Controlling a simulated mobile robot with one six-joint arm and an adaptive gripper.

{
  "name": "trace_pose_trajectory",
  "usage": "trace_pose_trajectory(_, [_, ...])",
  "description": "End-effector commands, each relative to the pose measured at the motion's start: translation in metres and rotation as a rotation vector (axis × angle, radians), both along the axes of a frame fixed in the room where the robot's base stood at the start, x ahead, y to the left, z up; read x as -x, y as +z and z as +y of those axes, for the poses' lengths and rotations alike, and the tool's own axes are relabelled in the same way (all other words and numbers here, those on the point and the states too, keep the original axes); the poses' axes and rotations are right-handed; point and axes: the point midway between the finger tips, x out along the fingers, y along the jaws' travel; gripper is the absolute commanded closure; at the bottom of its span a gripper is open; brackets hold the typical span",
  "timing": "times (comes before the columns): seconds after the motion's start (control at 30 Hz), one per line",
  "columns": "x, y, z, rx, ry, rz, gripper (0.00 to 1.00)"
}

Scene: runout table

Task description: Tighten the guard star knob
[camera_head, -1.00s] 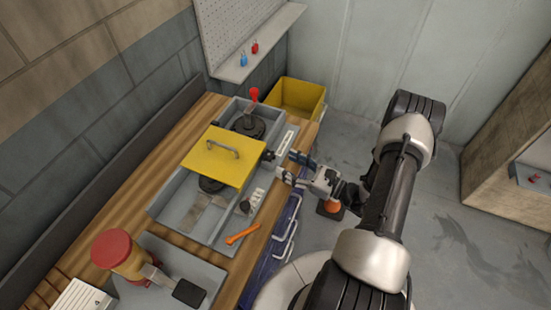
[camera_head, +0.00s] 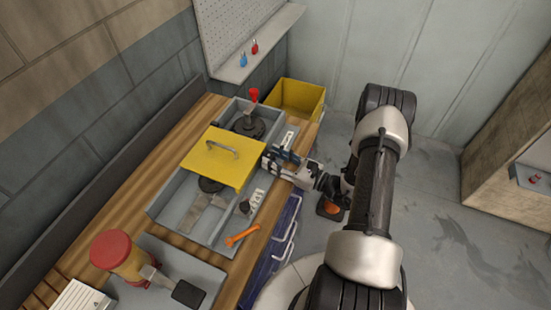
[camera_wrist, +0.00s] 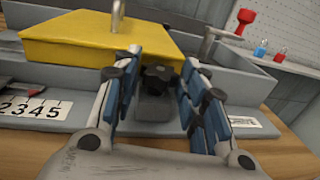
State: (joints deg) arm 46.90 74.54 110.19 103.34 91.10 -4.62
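The yellow guard (camera_head: 222,158) with its grey handle lies over the middle of the grey metal housing (camera_head: 168,207). In the wrist view the guard (camera_wrist: 85,38) fills the upper left. The dark star knob (camera_wrist: 158,78) sits on a grey block at the guard's near edge, low and central in the wrist view. My gripper (camera_wrist: 158,95) is open, its two blue-padded fingers on either side of the knob, with visible gaps. In the head view my gripper (camera_head: 273,158) reaches the housing's right side and hides the knob there.
A yellow bin (camera_head: 297,97) is at the far end. A red-and-yellow canister (camera_head: 118,252) stands at lower left.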

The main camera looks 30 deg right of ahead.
Motion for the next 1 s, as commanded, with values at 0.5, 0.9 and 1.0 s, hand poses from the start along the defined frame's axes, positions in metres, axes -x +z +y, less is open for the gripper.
trace_pose_trajectory(0.5, [0.0, 0.0, 0.002, -0.004, -0.015, 0.001, 0.89])
trace_pose_trajectory(0.9, [0.002, 0.0, 0.011, -0.007, -0.326, 0.002, 0.89])
trace_pose_trajectory(1.0, [0.002, 0.0, 0.012, -0.005, -0.378, 0.0, 0.89])
